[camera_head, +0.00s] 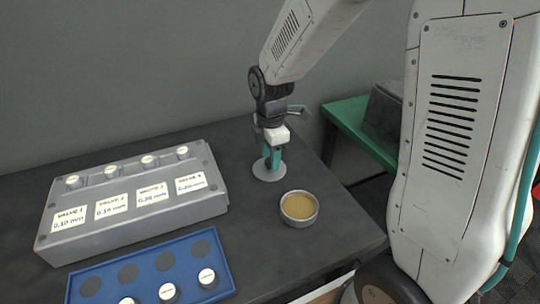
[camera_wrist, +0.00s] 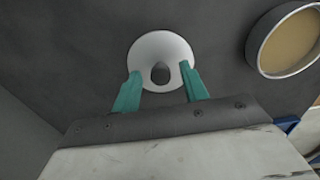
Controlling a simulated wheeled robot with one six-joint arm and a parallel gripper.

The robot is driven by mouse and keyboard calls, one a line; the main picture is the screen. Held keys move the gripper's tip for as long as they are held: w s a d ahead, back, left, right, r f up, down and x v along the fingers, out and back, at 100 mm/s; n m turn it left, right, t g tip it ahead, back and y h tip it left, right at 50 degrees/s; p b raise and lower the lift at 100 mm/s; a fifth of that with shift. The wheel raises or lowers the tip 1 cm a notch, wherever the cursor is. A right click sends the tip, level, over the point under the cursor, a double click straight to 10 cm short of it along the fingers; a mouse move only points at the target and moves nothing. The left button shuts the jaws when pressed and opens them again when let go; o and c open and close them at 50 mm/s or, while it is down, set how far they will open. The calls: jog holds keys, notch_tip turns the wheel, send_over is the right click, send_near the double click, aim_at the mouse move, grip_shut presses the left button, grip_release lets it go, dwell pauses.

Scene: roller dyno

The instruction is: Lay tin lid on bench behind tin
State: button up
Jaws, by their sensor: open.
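The tin lid (camera_head: 262,174) is a pale round disc lying flat on the dark bench, behind the tin in the head view. In the wrist view the lid (camera_wrist: 170,48) shows a dark round knob at its middle. My gripper (camera_head: 272,162) points down at the lid. In the wrist view its two teal fingers (camera_wrist: 162,84) stand apart on either side of the knob, with a gap to it. The open tin (camera_head: 299,208) holds a tan filling and stands in front and to the right of the lid. The tin (camera_wrist: 284,38) also shows at the right of the wrist view.
A grey block (camera_head: 130,200) with several labelled valve positions and white-topped pieces stands on the left of the bench (camera_head: 262,260). A blue tray (camera_head: 100,284) with dark round spots and several white-topped pieces lies in front of it. A green table (camera_head: 352,122) stands beyond the bench's right edge.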

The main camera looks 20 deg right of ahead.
notch_tip(320, 180, up, 12)
jog(key=s+d+r+m, duration=0.1)
jog(key=s+r+m, duration=0.1)
jog(key=s+m, duration=0.7)
jog(key=s+d+r+m+t, duration=0.1)
jog(key=s+d+r+m, duration=0.1)
jog(key=s+m, duration=0.7)
jog(key=shift+s+r, duration=0.3)
jog(key=shift+s, duration=2.7)
